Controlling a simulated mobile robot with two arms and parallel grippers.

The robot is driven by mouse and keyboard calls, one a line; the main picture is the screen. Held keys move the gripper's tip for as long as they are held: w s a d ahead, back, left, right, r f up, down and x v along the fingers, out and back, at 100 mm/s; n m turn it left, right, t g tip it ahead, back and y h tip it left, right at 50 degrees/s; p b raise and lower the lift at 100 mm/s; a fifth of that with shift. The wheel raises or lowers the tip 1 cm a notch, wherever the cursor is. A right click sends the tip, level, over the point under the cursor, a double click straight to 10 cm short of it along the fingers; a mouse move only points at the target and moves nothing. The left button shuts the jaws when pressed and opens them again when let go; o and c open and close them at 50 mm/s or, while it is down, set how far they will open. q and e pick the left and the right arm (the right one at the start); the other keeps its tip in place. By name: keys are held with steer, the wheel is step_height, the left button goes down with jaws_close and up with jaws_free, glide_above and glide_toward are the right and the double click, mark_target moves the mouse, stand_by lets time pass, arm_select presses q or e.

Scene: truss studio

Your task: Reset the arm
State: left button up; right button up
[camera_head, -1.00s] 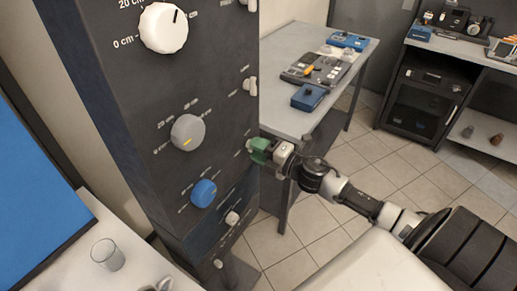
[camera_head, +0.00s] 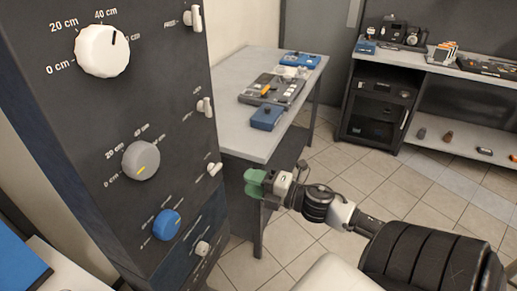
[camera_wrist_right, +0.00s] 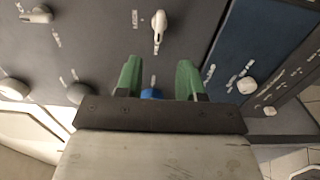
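A blue knob (camera_wrist_right: 151,93) shows in the gap, beyond the fingers. A white switch (camera_wrist_right: 158,27) lies ahead of them on the panel. My left gripper is not in view.
The panel's front bears a white dial (camera_head: 102,51), a grey dial (camera_head: 141,160) and a blue dial (camera_head: 166,224). A grey table (camera_head: 238,130) with devices stands behind the gripper. A shelf unit (camera_head: 430,105) stands at the back right. Tiled floor (camera_head: 400,180) is open between them.

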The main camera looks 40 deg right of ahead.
steer(key=shift+s+d, duration=0.3)
steer(key=shift+s, duration=0.35)
steer(key=s+d+f+m+g+h, duration=0.1)
steer(key=d+f+m+h, duration=0.25)
steer(key=f, duration=0.45)
steer(key=d+f+m+h, duration=0.3)
steer(key=f+m, duration=0.1)
steer(key=f, duration=0.4)
steer(key=s+f+m+g+h, duration=0.1)
steer(key=s+f+m+g, duration=0.2)
steer(key=f, duration=0.6)
steer(key=s+f+m+g+h, duration=0.1)
steer(key=s+f+m+g, duration=0.15)
steer(key=s+f, duration=0.4)
steer(key=s+a+f+m+g, duration=0.3)
steer(key=s+a+f+g, duration=0.1)
steer(key=s+a+f, duration=0.5)
steer(key=s+a+f+m+g+y, duration=0.1)
steer(key=s+a+f+m+g, duration=0.3)
steer(key=s+a+f, duration=0.6)
steer(key=s+f+g, duration=0.1)
steer(key=s+f, duration=0.3)
steer(key=shift+s+a, duration=0.15)
steer(key=shift+s, duration=0.25)
steer(key=shift+y, duration=0.25)
